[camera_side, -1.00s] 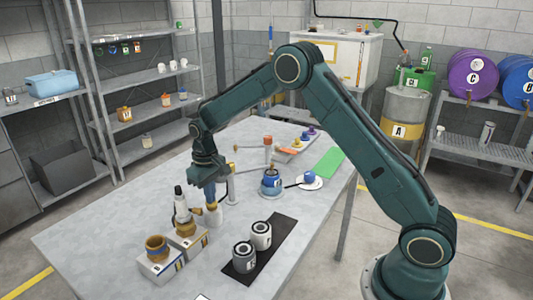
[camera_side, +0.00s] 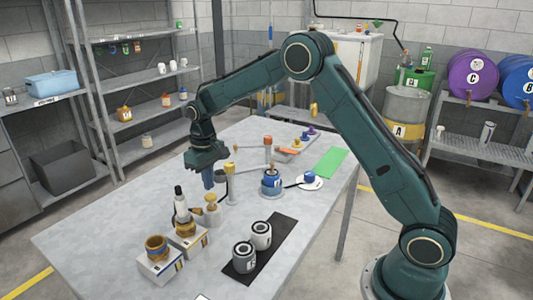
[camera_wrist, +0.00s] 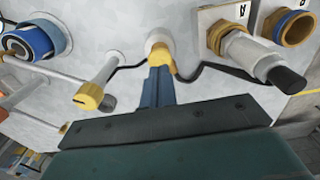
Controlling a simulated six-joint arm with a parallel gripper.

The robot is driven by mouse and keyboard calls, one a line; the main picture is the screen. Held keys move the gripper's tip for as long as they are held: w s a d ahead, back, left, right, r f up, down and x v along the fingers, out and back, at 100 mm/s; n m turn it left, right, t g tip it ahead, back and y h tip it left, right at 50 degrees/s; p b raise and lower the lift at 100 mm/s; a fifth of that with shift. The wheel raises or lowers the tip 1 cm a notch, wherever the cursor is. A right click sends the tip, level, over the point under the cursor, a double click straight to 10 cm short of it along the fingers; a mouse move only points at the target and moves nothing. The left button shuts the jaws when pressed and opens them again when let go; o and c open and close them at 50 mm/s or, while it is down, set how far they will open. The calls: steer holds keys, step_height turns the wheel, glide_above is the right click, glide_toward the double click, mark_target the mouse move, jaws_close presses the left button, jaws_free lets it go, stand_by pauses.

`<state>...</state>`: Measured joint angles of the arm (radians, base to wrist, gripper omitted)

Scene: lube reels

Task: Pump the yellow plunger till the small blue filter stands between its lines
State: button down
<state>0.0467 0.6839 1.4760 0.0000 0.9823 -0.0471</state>
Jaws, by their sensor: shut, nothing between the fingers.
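My gripper (camera_side: 208,186) is shut and empty, with its blue fingers pointing down. The yellow plunger (camera_side: 211,200) stands upright on the table just below the fingertips, on a pale body. A small gap seems to show between them in the side view. In the wrist view the fingertips (camera_wrist: 160,74) overlap the plunger's yellow part (camera_wrist: 161,58), so contact cannot be told there. A blue filter-like can (camera_side: 271,181) sits on a grey-blue base to the right; what seems the same can is at upper left in the wrist view (camera_wrist: 36,40). I cannot make out lines on it.
A yellow-topped post (camera_side: 230,186) stands close to the right of my gripper. A dark-nozzled fitting (camera_side: 181,203) and a box with a brass fitting (camera_side: 158,259) are at front left. Two white cans (camera_side: 244,257) stand on a black mat. The table's left part is clear.

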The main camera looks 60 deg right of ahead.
steer(key=shift+r, duration=1.4)
stand_by(0.4)
steer(key=shift+s+r, duration=0.1)
steer(key=shift+r, duration=0.15)
steer(key=s+a+r+t, duration=0.2)
steer(key=s+r+t, duration=0.1)
steer(key=s+r, duration=1.2)
steer(key=s+f+t, duration=0.1)
steer(key=s+t, duration=0.1)
steer(key=s, duration=1.8)
steer(key=shift+a+f+t, duration=0.25)
steer(key=shift+t, duration=0.05)
